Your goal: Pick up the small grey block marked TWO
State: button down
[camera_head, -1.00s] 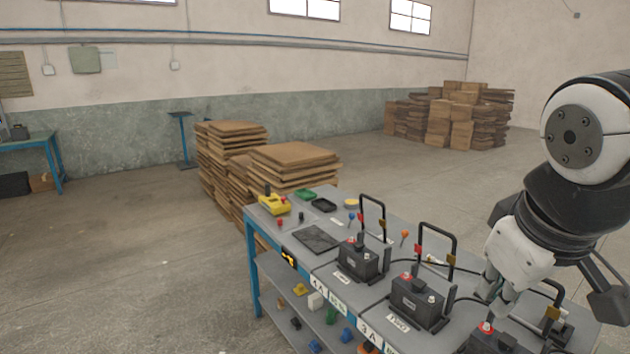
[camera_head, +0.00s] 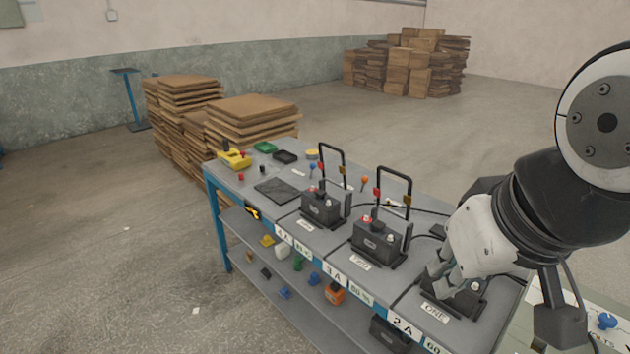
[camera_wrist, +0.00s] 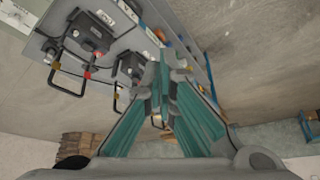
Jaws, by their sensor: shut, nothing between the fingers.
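A small dark grey battery-like block (camera_head: 377,238) stands upright on the grey bench top behind a white label reading TWO (camera_head: 361,263). It has a red cap on top and a tall black handle frame behind it. My gripper (camera_head: 441,284) is right of it in the head view, apart from it, in front of the similar block at the ONE label (camera_head: 434,311), which it partly hides. In the wrist view my gripper's fingers (camera_wrist: 161,68) are together and empty.
A third such block (camera_head: 322,207) stands to the left. A dark flat pad (camera_head: 277,191), a yellow tool (camera_head: 234,159) and small trays lie at the bench's far end. A lower shelf (camera_head: 262,267) holds several coloured parts. Cardboard stacks (camera_head: 250,120) stand behind. The floor left is clear.

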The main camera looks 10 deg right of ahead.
aim_at(382, 243)
jog(key=i+j, duration=0.35)
jog(key=i+j+z, duration=0.1)
jog(key=i+j, duration=0.25)
jog(key=j, duration=0.2)
jog(key=i+j, duration=0.55)
jog(key=i+z, duration=0.05)
